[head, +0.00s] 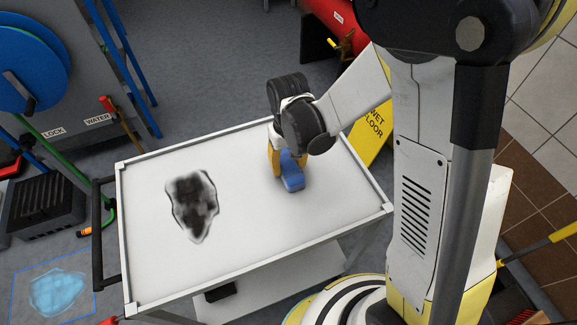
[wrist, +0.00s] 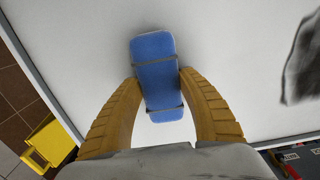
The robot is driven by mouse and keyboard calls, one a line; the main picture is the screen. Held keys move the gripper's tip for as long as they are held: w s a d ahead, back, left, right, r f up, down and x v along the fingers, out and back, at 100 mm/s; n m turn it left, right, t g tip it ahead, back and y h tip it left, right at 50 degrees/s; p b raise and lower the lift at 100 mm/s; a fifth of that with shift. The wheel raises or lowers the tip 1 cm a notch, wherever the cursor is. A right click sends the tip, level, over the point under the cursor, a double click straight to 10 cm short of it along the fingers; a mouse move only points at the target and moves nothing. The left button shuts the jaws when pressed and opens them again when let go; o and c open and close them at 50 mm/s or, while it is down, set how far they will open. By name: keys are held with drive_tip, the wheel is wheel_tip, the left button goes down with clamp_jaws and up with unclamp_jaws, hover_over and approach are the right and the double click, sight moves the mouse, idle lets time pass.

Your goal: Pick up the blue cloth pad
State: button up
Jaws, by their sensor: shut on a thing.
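The blue cloth pad (head: 292,181) is at the right part of the white cart top (head: 250,222) in the head view. In the wrist view the blue pad (wrist: 158,75) is a rounded oblong with dark bands across it, between two yellow fingers. My gripper (head: 281,162) is shut on the pad, with a finger on each side of it; it also shows in the wrist view (wrist: 158,82). I cannot tell whether the pad rests on the cart top or is just above it.
A dark smudge (head: 193,205) marks the cart top left of the pad. The cart has a raised rim and a black handle (head: 97,235) at left. A yellow wet-floor sign (head: 372,137) stands behind the right end. The rest of the top is clear.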

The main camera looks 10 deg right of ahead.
sight(289, 164)
drive_tip(key=shift+r, duration=0.1)
wheel_tip(289, 164, up, 5)
drive_tip(key=p, duration=0.2)
drive_tip(key=shift+f+p, duration=0.2)
drive_tip(key=shift+p, duration=0.1)
drive_tip(key=s+r+p, duration=0.3)
drive_tip(key=s+r, duration=0.3)
drive_tip(key=s, duration=0.5)
drive_tip(key=shift+s+p, duration=0.3)
drive_tip(key=shift+r, duration=0.1)
drive_tip(key=shift+o, duration=1.3)
drive_tip(key=shift+c, duration=0.5)
